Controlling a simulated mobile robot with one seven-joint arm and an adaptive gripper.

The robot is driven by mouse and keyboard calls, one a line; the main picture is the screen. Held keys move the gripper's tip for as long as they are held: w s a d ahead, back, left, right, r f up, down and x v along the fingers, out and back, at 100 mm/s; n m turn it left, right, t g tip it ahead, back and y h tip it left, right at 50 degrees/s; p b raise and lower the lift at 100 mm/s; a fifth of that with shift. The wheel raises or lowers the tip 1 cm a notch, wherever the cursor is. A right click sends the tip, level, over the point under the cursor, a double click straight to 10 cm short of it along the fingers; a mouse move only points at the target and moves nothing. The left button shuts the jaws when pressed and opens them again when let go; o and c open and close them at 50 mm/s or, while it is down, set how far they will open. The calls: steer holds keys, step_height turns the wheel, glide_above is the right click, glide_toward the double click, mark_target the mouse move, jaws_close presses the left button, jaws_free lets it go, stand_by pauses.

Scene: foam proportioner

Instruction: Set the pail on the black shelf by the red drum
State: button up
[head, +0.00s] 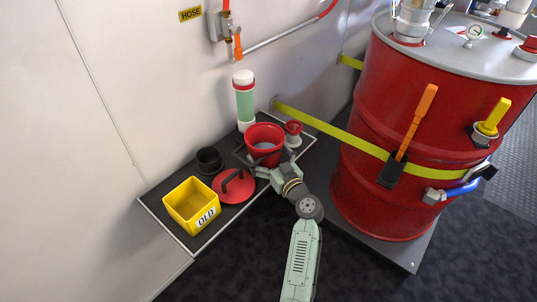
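The red pail (265,133), open at the top with a grey inside, is upright at the far right part of the low black shelf (234,213). The shelf lies along the wall, left of the big red drum (385,130). My gripper (259,160) is at the near side of the pail, its dark fingers against or just in front of the pail's wall. Its fingertips are small and partly lost against the pail, so I cannot tell whether they grip it. The pail's underside is hidden, so I cannot tell whether it rests on the shelf.
On the shelf are a yellow box marked OLD (190,204), a black cup (209,159), a red lid with a black handle (234,187), a green-and-white cylinder (244,100) and a small red-and-white fitting (293,133). A yellow strap (330,129) crosses between wall and drum.

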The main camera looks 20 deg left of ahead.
steer(key=shift+r, duration=0.1)
steer(key=shift+r+p, duration=0.25)
steer(key=shift+p, duration=0.2)
steer(key=b+v, duration=0.3)
steer(key=v, duration=0.9)
steer(key=shift+f+b, duration=0.2)
steer(key=shift+b, duration=0.2)
